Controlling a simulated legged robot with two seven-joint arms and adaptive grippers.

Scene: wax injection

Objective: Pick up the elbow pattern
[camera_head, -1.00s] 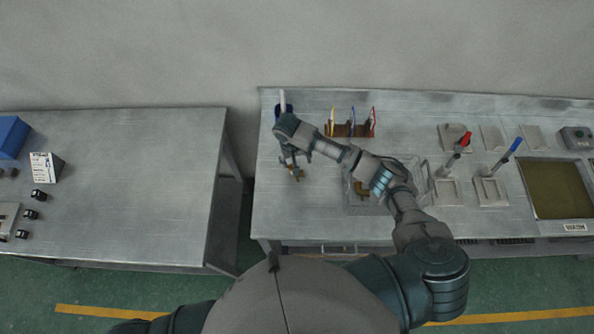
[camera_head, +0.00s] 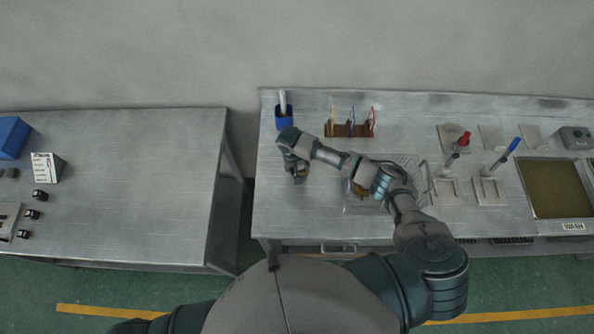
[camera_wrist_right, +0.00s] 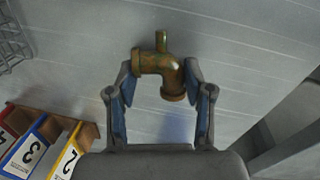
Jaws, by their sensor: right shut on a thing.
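The elbow pattern (camera_wrist_right: 162,72) is a brownish-gold pipe bend with flanged ends and a short stub on top. In the right wrist view it sits between the fingertips of my right gripper (camera_wrist_right: 160,82), which is shut on it. In the head view my right gripper (camera_head: 296,172) is low over the left part of the right-hand bench, and the wrist and fingers hide most of the pattern. I cannot tell whether the pattern touches the bench top. My left gripper is not in view.
A wire basket (camera_head: 424,182) with a brownish piece (camera_head: 361,190) inside lies under my forearm. A wooden rack of numbered tags (camera_head: 349,130) and a blue cup (camera_head: 283,121) stand behind. Wax tools (camera_head: 504,157) and a wash basin (camera_head: 556,188) are at right. A gap separates the benches.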

